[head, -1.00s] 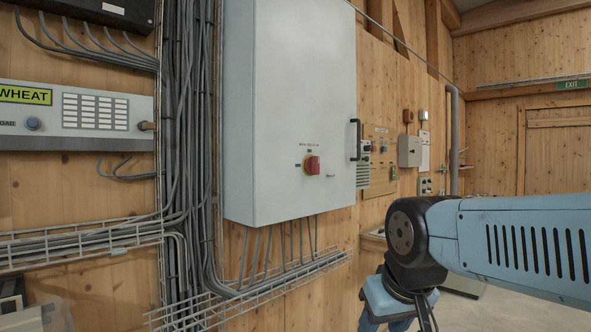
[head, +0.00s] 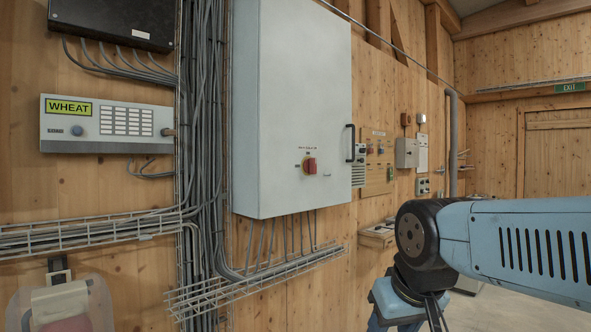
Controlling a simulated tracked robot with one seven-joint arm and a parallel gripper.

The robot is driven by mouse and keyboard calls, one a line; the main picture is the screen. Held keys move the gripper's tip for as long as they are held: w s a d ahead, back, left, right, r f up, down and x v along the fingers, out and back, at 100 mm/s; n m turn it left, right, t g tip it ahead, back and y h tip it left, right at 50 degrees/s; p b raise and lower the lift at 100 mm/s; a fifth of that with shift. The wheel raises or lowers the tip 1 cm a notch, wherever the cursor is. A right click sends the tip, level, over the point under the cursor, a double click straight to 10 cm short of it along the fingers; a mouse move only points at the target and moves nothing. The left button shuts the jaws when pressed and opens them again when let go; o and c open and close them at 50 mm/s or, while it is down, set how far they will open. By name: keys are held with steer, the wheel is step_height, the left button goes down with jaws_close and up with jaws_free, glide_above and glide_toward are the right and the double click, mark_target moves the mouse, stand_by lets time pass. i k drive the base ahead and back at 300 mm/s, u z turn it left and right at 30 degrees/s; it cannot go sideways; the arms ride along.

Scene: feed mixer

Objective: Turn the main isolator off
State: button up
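The main isolator appears to be the red rotary switch (head: 309,166) on the front of a tall pale grey cabinet (head: 290,90) on the wooden wall. Small lettering sits above the switch, too small to read surely. The knob's exact on or off position cannot be told at this size. My blue arm enters from the right and bends down at a dark joint right of the cabinet, apart from it. My gripper is out of view below the frame, so its state is hidden.
A black handle (head: 350,143) is on the cabinet's right edge. A wire cable tray (head: 260,280) runs below it and thick grey cables on its left. A WHEAT panel (head: 108,125) is at left. Control boxes (head: 407,153) are farther along the wall. Floor shows at lower right.

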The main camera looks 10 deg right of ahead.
mark_target(309, 164)
steer(key=z, duration=0.15)
steer(key=i, duration=0.95)
steer(key=u, duration=0.1)
